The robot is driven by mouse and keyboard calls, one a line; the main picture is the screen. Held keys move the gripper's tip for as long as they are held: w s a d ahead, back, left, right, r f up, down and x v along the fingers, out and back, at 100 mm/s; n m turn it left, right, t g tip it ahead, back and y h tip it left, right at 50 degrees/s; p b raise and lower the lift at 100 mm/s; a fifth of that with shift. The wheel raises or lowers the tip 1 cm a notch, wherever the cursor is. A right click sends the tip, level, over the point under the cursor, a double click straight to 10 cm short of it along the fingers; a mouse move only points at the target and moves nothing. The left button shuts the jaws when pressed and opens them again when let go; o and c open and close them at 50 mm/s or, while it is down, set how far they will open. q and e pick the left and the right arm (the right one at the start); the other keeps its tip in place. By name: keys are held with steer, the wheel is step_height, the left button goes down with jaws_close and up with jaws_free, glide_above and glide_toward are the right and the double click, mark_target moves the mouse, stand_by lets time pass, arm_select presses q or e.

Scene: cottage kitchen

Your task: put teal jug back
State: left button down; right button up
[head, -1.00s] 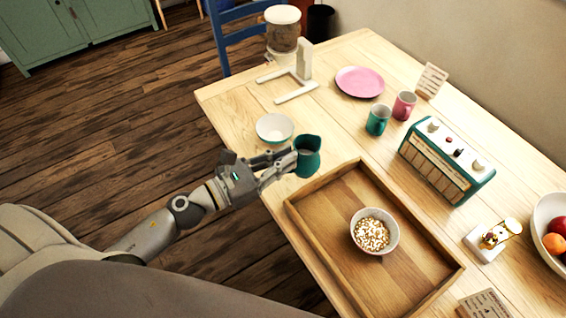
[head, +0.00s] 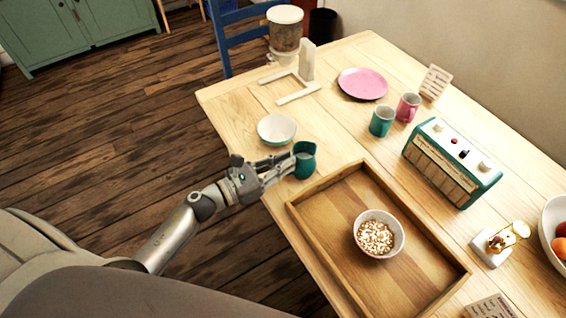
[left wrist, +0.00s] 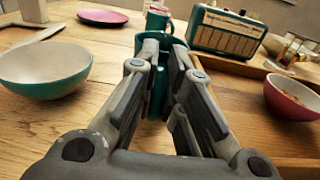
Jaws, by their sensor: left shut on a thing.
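The teal jug (head: 306,161) is upright near the table's left edge, between a bowl and the wooden tray. I cannot tell whether its base touches the table. My left gripper (head: 292,164) is shut on it from the left side. In the left wrist view the fingers (left wrist: 170,50) close around the jug (left wrist: 157,95) and hide much of it. My right gripper is in neither view.
A teal-white bowl (head: 277,129) stands just behind the jug. The wooden tray (head: 330,262) holds a bowl of cereal (head: 376,236). A teal mug (head: 382,121), pink mug (head: 408,107), pink plate (head: 362,84) and teal radio (head: 452,165) stand farther back.

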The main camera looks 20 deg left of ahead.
arm_select(q)
steer(key=c, duration=1.5)
jaws_free()
steer(key=shift+f, duration=0.1)
steer(key=shift+c, duration=0.2)
steer(key=shift+s+a, duration=0.15)
steer(key=shift+s, duration=0.1)
steer(key=b+v, duration=0.3)
steer(key=v, duration=0.8)
steer(key=shift+s, duration=0.15)
